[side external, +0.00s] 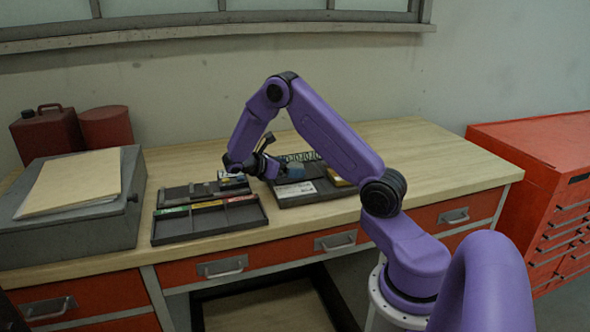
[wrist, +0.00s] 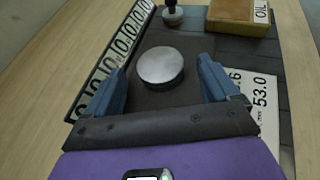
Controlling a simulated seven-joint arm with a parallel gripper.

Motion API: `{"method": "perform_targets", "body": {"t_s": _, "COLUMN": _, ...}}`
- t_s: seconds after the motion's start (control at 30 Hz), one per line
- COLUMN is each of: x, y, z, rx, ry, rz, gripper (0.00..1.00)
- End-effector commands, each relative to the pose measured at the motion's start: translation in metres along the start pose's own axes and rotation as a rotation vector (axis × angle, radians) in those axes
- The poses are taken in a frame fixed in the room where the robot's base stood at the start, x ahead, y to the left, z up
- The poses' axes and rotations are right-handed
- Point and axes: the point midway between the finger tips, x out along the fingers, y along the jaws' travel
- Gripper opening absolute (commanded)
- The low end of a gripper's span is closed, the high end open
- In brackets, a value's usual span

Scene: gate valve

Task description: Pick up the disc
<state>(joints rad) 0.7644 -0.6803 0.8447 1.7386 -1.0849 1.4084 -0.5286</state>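The disc (wrist: 161,66) is a round, silvery metal piece lying flat on a dark tray (wrist: 195,42) in the wrist view. My gripper (wrist: 162,75) is open, with its two blue fingers on either side of the disc and a visible gap to each. Nothing is held. In the side view my gripper (side external: 280,170) reaches down over the left part of the dark tray (side external: 312,197) on the workbench. The disc cannot be made out there, as the arm and gripper cover that area.
An orange-brown block marked OIL (wrist: 238,15) and a small dark knobbed part (wrist: 172,14) stand beyond the disc. A white number card (wrist: 262,105) lies right, a strip of ring marks left. A compartmented tray (side external: 210,218) stands left on the bench. The bench's right side is clear.

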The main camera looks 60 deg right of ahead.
Motion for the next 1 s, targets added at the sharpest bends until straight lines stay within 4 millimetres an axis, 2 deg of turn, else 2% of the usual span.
{"method": "perform_targets", "body": {"t_s": 0.03, "x": 0.006, "y": -0.002, "z": -0.001, "rx": 0.0, "ry": 0.004, "rz": -0.01, "gripper": 0.75}}
{"method": "perform_targets", "body": {"t_s": 0.2, "x": 0.006, "y": -0.001, "z": -0.001, "rx": 0.0, "ry": 0.006, "rz": -0.009, "gripper": 0.2}}
{"method": "perform_targets", "body": {"t_s": 0.23, "x": 0.006, "y": -0.001, "z": -0.001, "rx": 0.0, "ry": 0.006, "rz": -0.009, "gripper": 0.11}}
{"method": "perform_targets", "body": {"t_s": 0.67, "x": 0.003, "y": -0.001, "z": 0.003, "rx": 0.0, "ry": 0.005, "rz": -0.008, "gripper": 0.11}}
{"method": "perform_targets", "body": {"t_s": 0.9, "x": -0.01, "y": 0.0, "z": 0.031, "rx": 0.005, "ry": 0.003, "rz": -0.005, "gripper": 0.11}}
{"method": "perform_targets", "body": {"t_s": 1.0, "x": -0.018, "y": -0.013, "z": 0.043, "rx": 0.002, "ry": 0.002, "rz": -0.003, "gripper": 0.11}}
